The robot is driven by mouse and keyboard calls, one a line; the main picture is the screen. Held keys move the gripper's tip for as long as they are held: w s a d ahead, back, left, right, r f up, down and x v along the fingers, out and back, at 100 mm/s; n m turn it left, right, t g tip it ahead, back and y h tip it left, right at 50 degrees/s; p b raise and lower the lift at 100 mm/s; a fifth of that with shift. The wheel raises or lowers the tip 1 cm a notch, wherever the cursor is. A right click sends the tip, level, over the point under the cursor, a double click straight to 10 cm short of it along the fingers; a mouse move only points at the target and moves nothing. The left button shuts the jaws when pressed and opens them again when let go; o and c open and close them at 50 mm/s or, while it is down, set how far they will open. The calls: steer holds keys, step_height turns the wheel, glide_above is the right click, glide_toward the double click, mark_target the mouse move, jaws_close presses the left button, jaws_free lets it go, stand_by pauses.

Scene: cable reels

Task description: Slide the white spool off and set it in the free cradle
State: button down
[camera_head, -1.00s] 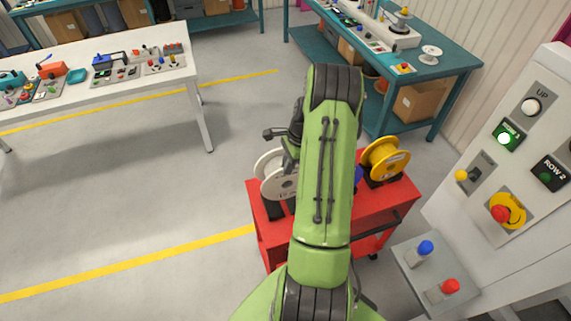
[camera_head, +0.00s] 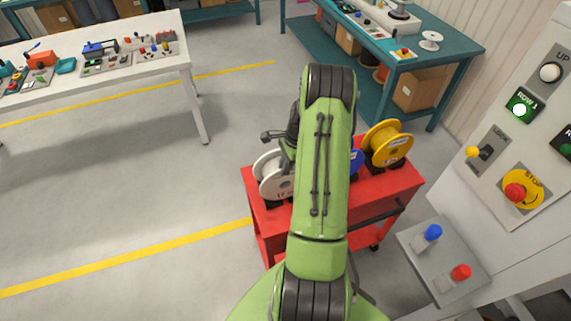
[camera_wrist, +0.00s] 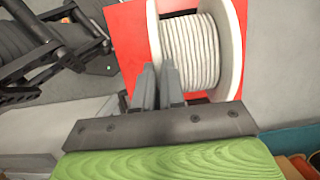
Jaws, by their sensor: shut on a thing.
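The white spool (camera_head: 270,176) is upright at the left end of the red cart's top, partly behind my arm in the head view. A dark cradle (camera_head: 268,203) shows at its lower edge; I cannot tell whether the spool rests fully in it. In the wrist view the white spool (camera_wrist: 192,50) shows pale cable wound between two white flanges. My gripper (camera_wrist: 158,70) is shut on its left flange. The fingertips are hidden from the head view by my arm.
On the red cart (camera_head: 385,187), a blue spool (camera_head: 356,161) is mostly behind my arm and a yellow spool (camera_head: 388,145) stands at right. A control panel (camera_head: 520,150) is at right. A white table (camera_head: 190,70) is at left, a teal bench (camera_head: 450,55) behind. Open floor lies left.

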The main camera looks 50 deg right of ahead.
steer(key=shift+r, duration=0.1)
steer(key=c, duration=1.1)
jaws_free()
steer(key=shift+c, duration=0.2)
steer(key=v, duration=1.5)
steer(key=shift+r+p, duration=0.35)
steer(key=shift+p, duration=0.05)
steer(key=shift+d, duration=0.1)
